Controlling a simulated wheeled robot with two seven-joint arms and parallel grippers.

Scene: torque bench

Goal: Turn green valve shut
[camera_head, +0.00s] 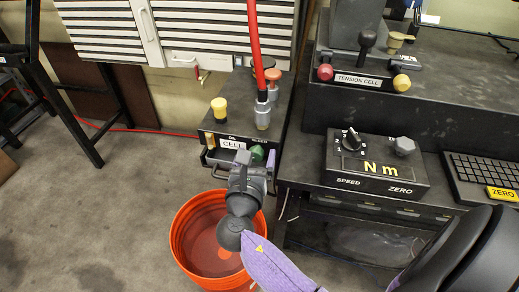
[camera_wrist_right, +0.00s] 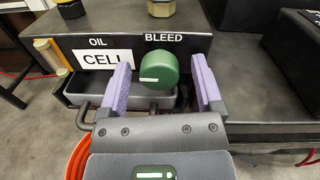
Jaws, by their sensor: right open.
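The green valve (camera_wrist_right: 158,70) is a round knob with a pale mark, under the word BLEED on the dark oil cell box (camera_wrist_right: 190,40). In the head view the green valve (camera_head: 257,152) shows partly above my right gripper (camera_head: 255,160). In the wrist view my right gripper (camera_wrist_right: 160,85) is open, with one purple finger on each side of the valve. The fingers look apart from the knob, though contact is hard to judge. My left gripper is in neither view.
An orange bucket (camera_head: 184,238) stands on the floor below the box. A torque display box (camera_head: 375,178) and a keyboard (camera_head: 486,172) lie on the bench to the right. A red hose (camera_head: 255,45) rises from the box's top fitting.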

